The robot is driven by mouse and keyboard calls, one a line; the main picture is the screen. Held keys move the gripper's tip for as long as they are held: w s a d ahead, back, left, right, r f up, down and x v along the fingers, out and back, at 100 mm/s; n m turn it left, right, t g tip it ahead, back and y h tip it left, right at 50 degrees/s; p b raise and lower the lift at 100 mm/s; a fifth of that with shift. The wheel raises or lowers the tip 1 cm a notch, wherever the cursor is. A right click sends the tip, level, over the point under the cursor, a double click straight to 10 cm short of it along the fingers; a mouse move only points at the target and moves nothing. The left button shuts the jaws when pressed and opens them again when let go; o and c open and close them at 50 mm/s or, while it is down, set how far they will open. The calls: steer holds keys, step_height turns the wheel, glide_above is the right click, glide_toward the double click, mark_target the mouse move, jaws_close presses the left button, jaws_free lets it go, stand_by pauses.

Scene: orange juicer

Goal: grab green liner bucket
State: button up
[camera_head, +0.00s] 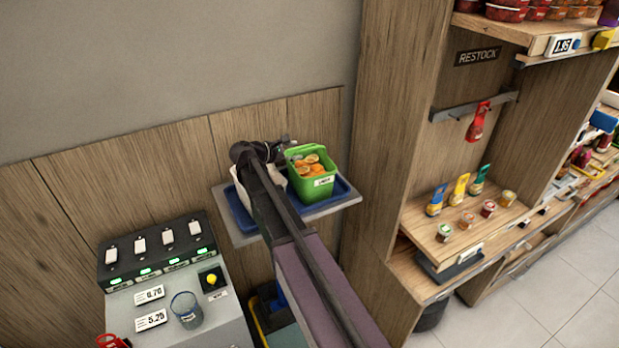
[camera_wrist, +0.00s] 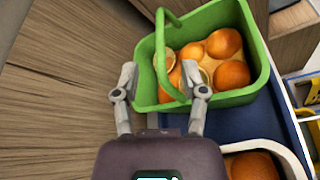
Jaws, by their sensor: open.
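The green liner bucket (camera_head: 315,180) stands on a blue tray on a small wall shelf in the head view. It holds oranges and orange pieces and has a white label on its front. In the wrist view the bucket (camera_wrist: 262,82) is close in front, with its green handle (camera_wrist: 161,58) standing up. My gripper (camera_wrist: 163,82) is open, its two fingers apart at the handle's near side. The lower handle end lies between the fingers in the picture. I cannot tell whether the fingers touch it. In the head view my gripper (camera_head: 283,148) is at the bucket's left edge, partly hidden.
The blue tray (camera_head: 345,188) sits on the grey shelf (camera_head: 352,201). A white container (camera_wrist: 275,147) with oranges stands beside the bucket. A wooden wall (camera_wrist: 60,85) is close on the left. A machine (camera_head: 200,290) with a glass (camera_head: 186,310) stands lower left.

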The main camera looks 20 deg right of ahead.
mark_target(307, 150)
steer(key=shift+b+x, duration=0.85)
steer(key=shift+x, duration=1.8)
steer(key=shift+s, duration=0.1)
jaws_close()
